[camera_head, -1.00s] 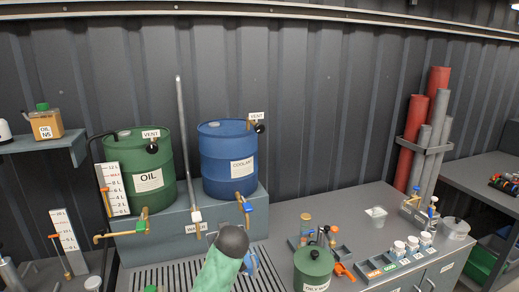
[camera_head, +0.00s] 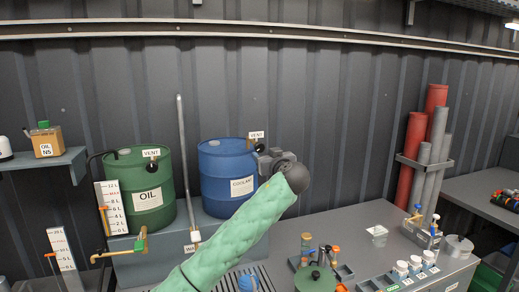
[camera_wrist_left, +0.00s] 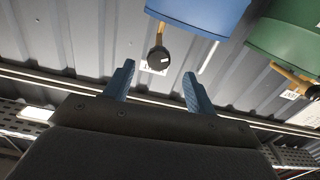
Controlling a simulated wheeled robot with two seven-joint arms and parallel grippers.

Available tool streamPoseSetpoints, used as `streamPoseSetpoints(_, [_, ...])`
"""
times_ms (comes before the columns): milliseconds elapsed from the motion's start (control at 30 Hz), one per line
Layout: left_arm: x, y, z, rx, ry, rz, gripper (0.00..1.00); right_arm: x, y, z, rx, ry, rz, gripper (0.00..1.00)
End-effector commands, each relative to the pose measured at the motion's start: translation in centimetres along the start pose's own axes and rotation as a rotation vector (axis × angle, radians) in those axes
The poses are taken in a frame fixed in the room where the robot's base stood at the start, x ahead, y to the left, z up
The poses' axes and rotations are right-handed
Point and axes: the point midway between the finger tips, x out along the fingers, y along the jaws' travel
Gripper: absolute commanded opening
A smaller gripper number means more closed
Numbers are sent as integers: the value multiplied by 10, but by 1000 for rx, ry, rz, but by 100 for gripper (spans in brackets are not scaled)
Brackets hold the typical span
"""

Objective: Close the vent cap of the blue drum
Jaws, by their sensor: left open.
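The blue drum (camera_head: 222,178), labelled COOLANT, stands on a grey plinth against the wall. Its VENT tag (camera_head: 256,134) is at the top right rim. In the left wrist view the drum (camera_wrist_left: 200,14) is at the top edge. Its black round vent cap (camera_wrist_left: 159,60) hangs by a yellow-brown pipe, beyond and between my fingertips, apart from them. My left gripper (camera_head: 264,160) is beside the drum's right upper side; in the wrist view its two blue fingers (camera_wrist_left: 160,82) are spread and empty. I cannot tell whether the cap is open. My right gripper is not in view.
A green OIL drum (camera_head: 147,190) with its own vent stands to the left; it also shows in the wrist view (camera_wrist_left: 290,40). A green can (camera_head: 315,280) and small jars (camera_head: 402,270) stand on the bench. Red and grey pipes (camera_head: 412,150) lean at the right.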

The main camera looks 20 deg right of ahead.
Motion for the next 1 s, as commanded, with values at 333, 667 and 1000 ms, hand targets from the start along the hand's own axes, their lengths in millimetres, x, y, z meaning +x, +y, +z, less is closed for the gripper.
streamPoseSetpoints(333, [20, 2, -7, 4, 8, -2, 56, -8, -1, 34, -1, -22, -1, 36])
streamPoseSetpoints(667, [62, 2, -8, 4, 7, -2, 56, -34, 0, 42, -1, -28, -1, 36])
streamPoseSetpoints(1000, [78, 1, -3, 1, 6, 0, 56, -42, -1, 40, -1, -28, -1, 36])
